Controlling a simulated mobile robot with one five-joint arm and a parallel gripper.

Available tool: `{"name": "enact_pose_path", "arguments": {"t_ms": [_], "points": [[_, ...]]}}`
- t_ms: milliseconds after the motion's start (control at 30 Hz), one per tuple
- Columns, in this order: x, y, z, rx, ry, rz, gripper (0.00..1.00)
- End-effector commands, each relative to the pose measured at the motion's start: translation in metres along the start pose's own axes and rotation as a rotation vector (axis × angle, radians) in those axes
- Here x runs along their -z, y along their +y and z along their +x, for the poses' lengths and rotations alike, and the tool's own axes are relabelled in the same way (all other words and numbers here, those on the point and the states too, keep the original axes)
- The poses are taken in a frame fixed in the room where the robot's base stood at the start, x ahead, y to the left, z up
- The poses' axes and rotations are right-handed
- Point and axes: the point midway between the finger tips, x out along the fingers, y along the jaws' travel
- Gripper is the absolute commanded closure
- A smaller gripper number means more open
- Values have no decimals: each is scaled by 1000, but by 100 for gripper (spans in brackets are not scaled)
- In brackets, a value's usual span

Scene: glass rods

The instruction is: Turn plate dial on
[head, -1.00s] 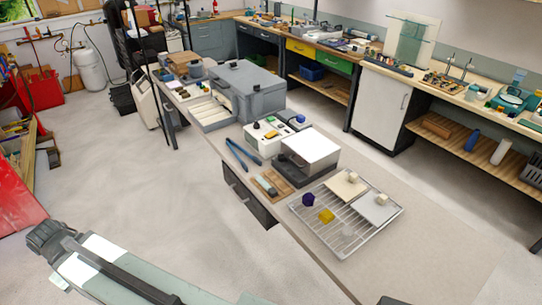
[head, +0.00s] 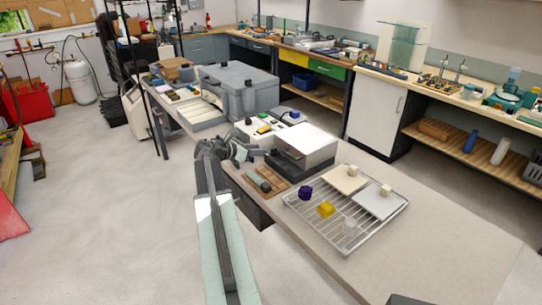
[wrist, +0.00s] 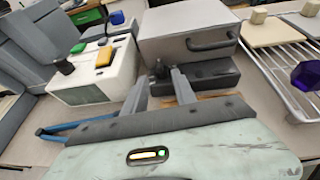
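A box with a white top and grey sides (head: 308,140) sits on a dark base on the bench. In the wrist view its grey front and handle (wrist: 209,42) are close ahead, above the dark base (wrist: 205,76). A small dark knob-like part (wrist: 158,68) shows at the base's left end; I cannot tell for sure that it is the plate dial. My gripper (wrist: 160,80) is open, its two fingertips apart and pointing at that knob. I cannot tell whether they touch it. In the head view my gripper (head: 238,150) is left of the box.
A white control unit (wrist: 95,75) with green, yellow, black and blue controls stands just left of the box. A wire rack (head: 348,232) with blocks and pale plates lies to the right. A large grey case (head: 240,88) stands behind.

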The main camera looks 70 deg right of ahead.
Motion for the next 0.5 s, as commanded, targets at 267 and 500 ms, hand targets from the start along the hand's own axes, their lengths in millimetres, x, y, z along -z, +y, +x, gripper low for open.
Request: {"name": "enact_pose_path", "arguments": {"t_ms": [267,500], "points": [[1,1,17,0,0,0,67],[3,1,62,2,1,2,67]]}}
